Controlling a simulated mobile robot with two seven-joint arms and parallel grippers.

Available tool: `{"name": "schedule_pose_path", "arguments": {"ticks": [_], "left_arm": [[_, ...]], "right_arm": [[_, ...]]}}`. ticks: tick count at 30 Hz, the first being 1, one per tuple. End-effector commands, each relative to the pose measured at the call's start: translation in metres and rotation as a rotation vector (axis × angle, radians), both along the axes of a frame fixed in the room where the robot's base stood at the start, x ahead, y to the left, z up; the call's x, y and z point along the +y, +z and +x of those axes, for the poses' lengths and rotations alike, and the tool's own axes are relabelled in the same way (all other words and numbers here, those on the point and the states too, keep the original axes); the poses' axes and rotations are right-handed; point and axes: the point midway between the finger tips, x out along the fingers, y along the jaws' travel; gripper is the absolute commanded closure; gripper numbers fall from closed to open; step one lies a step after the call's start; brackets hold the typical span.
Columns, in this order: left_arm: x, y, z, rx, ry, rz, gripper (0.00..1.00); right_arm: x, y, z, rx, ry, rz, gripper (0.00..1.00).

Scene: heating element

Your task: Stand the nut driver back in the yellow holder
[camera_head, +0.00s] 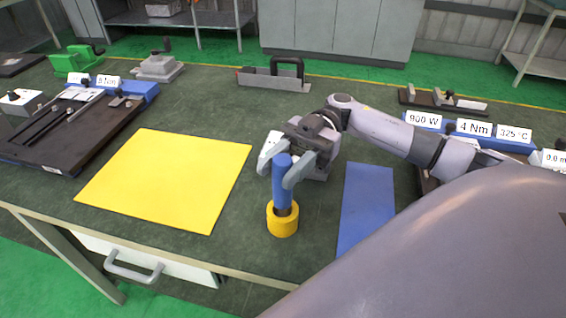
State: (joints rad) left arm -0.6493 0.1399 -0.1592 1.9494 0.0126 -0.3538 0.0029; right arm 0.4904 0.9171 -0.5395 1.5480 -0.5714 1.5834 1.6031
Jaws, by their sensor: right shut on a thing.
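The nut driver shows a blue handle (282,190) and stands upright, its lower end at or inside the opening of the yellow holder (283,221). I cannot tell how deep it sits, as the holder's wall hides the lower end. My right gripper (280,170) is shut on the upper part of the blue handle, above the holder. The holder stands near the table's front edge. My left gripper is not in view.
A yellow mat (165,178) lies left of the holder and a blue mat (366,205) lies right of it. A dark fixture board (60,130) stands at the left. A grey block with a black handle (275,77) stands behind. Labelled displays (475,129) stand at the right.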

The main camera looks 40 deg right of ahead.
Motion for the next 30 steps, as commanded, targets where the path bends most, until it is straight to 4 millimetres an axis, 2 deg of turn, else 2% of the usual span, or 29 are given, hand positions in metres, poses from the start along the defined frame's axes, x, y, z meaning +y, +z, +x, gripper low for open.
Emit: {"name": "schedule_pose_path", "arguments": {"ticks": [15, 16, 18, 19, 30], "left_arm": [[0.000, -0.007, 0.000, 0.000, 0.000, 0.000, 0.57], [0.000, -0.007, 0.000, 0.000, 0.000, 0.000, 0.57], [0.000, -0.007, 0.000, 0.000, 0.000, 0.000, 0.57], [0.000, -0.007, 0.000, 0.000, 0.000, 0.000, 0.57], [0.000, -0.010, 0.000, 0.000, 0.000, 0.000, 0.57]], "right_arm": [[0.000, -0.012, 0.000, -0.001, 0.001, 0.003, 1.00], [0.000, -0.012, 0.000, -0.001, 0.001, 0.003, 0.57], [0.000, -0.012, 0.000, -0.001, 0.001, 0.003, 0.34], [0.000, -0.012, 0.000, -0.001, 0.001, 0.003, 0.30], [-0.006, -0.014, 0.002, 0.000, -0.001, -0.002, 0.30]]}}
